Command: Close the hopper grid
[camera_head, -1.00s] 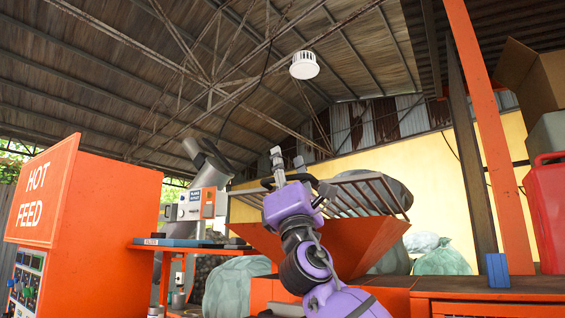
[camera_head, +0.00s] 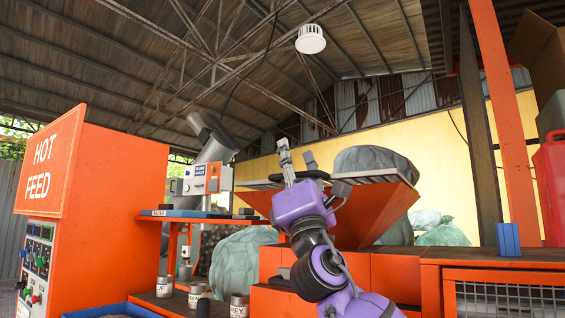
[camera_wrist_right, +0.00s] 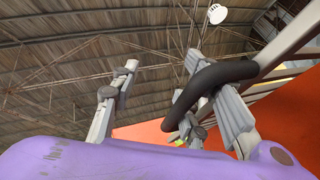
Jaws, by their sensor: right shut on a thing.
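The orange hopper (camera_head: 388,208) stands behind my right arm. Its grey grid (camera_head: 380,177) shows nearly edge-on, as a thin, almost level band at the hopper's top edge. My right gripper (camera_head: 297,156) is at the near side of the grid, fingers pointing up. In the right wrist view, the grid's curved black handle (camera_wrist_right: 222,74) passes at the fingers of my right gripper (camera_wrist_right: 160,90), and grey grid bars (camera_wrist_right: 290,45) run off to the right. The right gripper is shut on the handle; the exact contact is partly hidden. My left gripper is not in view.
An orange "HOT FEED" cabinet (camera_head: 105,200) stands at the left. A shelf with a machine (camera_head: 208,180) and several cans (camera_head: 198,293) is left of the hopper. A blue block (camera_head: 508,238) sits on the orange bench at the right. A filled bag (camera_head: 375,160) is behind the hopper.

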